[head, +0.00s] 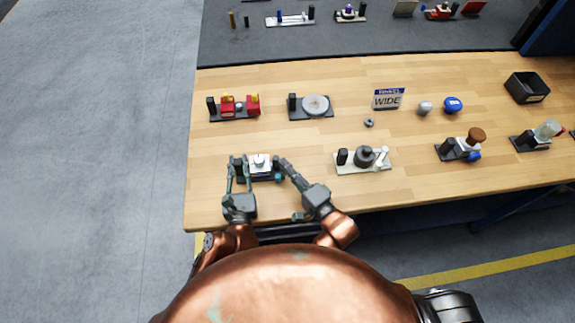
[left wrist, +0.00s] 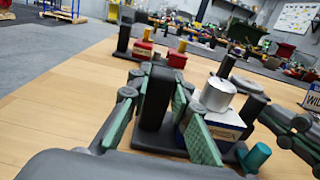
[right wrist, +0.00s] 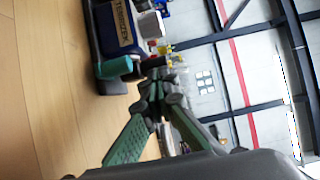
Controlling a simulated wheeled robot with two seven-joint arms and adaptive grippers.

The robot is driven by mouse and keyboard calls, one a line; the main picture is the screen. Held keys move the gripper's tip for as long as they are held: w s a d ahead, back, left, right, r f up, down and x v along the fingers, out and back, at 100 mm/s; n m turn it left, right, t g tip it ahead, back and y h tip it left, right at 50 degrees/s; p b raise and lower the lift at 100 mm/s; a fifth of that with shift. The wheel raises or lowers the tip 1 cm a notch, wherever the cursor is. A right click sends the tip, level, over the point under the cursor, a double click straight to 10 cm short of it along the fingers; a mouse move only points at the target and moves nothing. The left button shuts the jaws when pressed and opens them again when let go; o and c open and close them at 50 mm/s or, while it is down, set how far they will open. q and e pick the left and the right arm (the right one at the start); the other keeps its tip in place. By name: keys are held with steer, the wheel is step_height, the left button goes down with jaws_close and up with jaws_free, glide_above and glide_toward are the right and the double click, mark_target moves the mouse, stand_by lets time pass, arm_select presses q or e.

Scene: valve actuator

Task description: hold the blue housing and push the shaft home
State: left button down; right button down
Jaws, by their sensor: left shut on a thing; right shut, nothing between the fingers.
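The blue housing (head: 260,172) with a pale label and silver round top sits on a small dark-based fixture near the table's front left. It also shows in the left wrist view (left wrist: 214,128) and, turned sideways, in the right wrist view (right wrist: 117,28). My left gripper (head: 239,163) has its fingers on either side of the black upright block (left wrist: 156,98) beside the housing. My right gripper (right wrist: 158,78) is shut and empty, its tips close to the housing's right side. A dark cylinder there (left wrist: 250,107) may be the shaft; I cannot tell whether the tips touch it.
A teal peg (left wrist: 255,157) stands at the fixture's front right corner. A fixture with a dark round part (head: 364,156) stands to the right. Red (head: 238,107) and grey-disc (head: 315,105) fixtures stand behind. Bare wood lies between them.

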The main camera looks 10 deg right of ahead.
arm_select(q)
steer(key=shift+f, duration=0.35)
arm_select(e)
steer(key=shift+s+d, duration=0.1)
steer(key=shift+d, duration=0.3)
steer(key=d, duration=0.1)
steer(key=s+d, duration=0.1)
steer(key=d, duration=0.1)
steer(key=v, duration=1)
arm_select(q)
steer(key=c, duration=1.7)
jaws_free()
steer(key=shift+r, duration=0.15)
arm_select(e)
steer(key=shift+w, duration=0.1)
